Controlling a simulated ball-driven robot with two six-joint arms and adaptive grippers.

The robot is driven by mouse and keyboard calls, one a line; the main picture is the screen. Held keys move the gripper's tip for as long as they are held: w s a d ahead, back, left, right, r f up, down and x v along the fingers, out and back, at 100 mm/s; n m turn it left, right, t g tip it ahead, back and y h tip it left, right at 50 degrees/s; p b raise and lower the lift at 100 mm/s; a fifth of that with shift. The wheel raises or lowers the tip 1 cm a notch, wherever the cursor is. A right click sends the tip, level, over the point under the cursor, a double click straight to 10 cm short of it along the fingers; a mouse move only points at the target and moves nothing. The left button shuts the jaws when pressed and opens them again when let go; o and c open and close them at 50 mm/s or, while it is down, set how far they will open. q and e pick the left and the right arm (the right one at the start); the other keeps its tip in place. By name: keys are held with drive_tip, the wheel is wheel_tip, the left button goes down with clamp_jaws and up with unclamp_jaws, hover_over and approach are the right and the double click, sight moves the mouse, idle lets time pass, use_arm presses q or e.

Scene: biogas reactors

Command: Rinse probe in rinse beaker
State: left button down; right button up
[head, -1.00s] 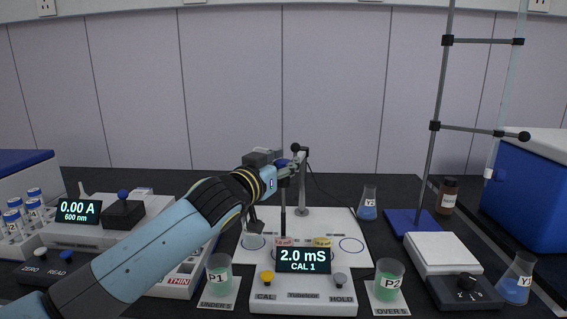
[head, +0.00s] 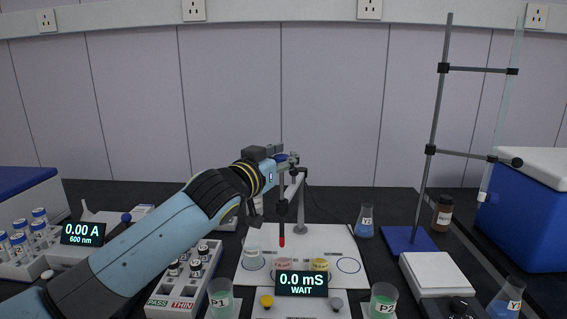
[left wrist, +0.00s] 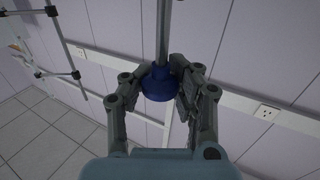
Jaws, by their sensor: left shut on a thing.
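My left gripper (head: 283,161) is shut on the probe, high above the white station board (head: 335,238). The probe (head: 282,225) hangs about upright with a dark body and a red tip, clear of the cups below it. In the left wrist view the fingers close around the probe's blue grip (left wrist: 158,83). A clear beaker (head: 253,258), probably the rinse beaker, stands on the board's left side, to the left of the probe tip; I cannot read a label on it. My right gripper is not in view.
Red-labelled (head: 284,265) and yellow-labelled (head: 320,265) cups stand behind the meter display (head: 301,284), which reads 0.0 mS WAIT. Beakers P1 (head: 221,298) and P2 (head: 382,301) flank it in front. A probe stand (head: 301,205) rises behind. A vial rack (head: 180,280) sits left.

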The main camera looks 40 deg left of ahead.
use_arm(q)
drive_tip(key=shift+r, duration=0.35)
drive_tip(key=c, duration=1.4)
unclamp_jaws()
drive_tip(key=shift+s, duration=0.1)
drive_tip(key=o, duration=0.4)
drive_tip(key=shift+s+d+r, duration=0.1)
drive_tip(key=shift+s+r, duration=0.1)
drive_tip(key=shift+s, duration=0.1)
drive_tip(key=shift+o, duration=0.4)
drive_tip(key=shift+w+f, duration=0.15)
drive_tip(key=shift+w, duration=0.05)
drive_tip(key=s+d, duration=0.1)
drive_tip(key=s, duration=1.1)
